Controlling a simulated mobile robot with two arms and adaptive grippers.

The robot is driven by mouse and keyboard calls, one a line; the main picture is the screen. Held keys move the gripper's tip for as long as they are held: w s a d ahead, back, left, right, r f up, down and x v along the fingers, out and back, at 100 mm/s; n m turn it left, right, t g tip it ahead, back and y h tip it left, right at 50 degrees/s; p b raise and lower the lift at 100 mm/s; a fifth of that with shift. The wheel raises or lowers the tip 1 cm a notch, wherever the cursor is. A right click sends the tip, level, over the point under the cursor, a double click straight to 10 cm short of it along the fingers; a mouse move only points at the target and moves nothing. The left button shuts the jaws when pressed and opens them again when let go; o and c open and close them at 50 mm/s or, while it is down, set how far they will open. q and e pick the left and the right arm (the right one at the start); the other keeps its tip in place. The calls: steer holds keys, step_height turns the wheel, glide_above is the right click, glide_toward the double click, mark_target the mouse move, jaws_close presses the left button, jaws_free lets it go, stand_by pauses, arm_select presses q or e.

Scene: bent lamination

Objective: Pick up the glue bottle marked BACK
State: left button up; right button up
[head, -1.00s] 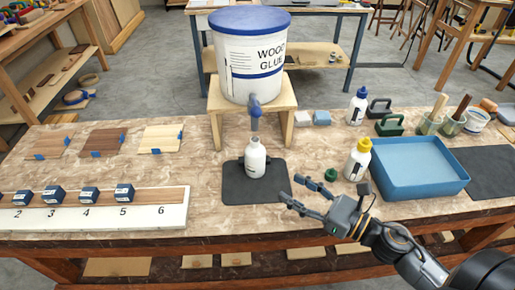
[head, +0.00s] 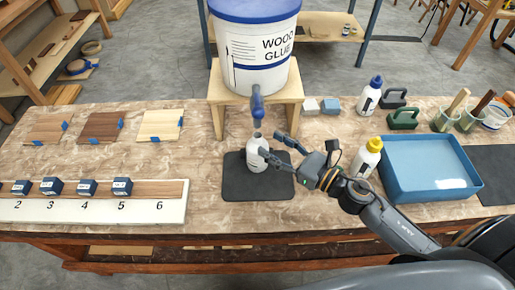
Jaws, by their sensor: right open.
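A white uncapped bottle (head: 255,160) stands upright on the black mat (head: 238,187), below the spout (head: 257,103) of the wood glue bucket. My right gripper (head: 274,146) is open at the bottle's right side. One finger overlaps the bottle in the picture; I cannot tell whether it touches. A yellow-capped white bottle (head: 363,160) stands left of the blue tray, and a blue-capped white bottle (head: 370,97) stands farther back. Their labels are too small to read, so I cannot tell which bottle is marked BACK. My left gripper is not in view.
The wood glue bucket (head: 252,50) rests on a wooden stand (head: 218,95). A blue tray (head: 468,185) is at the right. A numbered board (head: 95,209) with small blue blocks lies at the left. Behind it, wood pieces (head: 103,126) lie spread out.

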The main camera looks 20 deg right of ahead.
mark_target(261, 140)
steer(key=p+x, duration=0.2)
steer(key=x, duration=0.3)
steer(key=shift+w+a+f, duration=0.1)
steer(key=shift+w+a, duration=0.1)
steer(key=shift+w+a+f, duration=0.1)
steer(key=shift+c, duration=1.1)
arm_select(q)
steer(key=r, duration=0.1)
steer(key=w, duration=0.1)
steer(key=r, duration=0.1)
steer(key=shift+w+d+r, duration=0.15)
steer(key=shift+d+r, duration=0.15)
arm_select(e)
jaws_close()
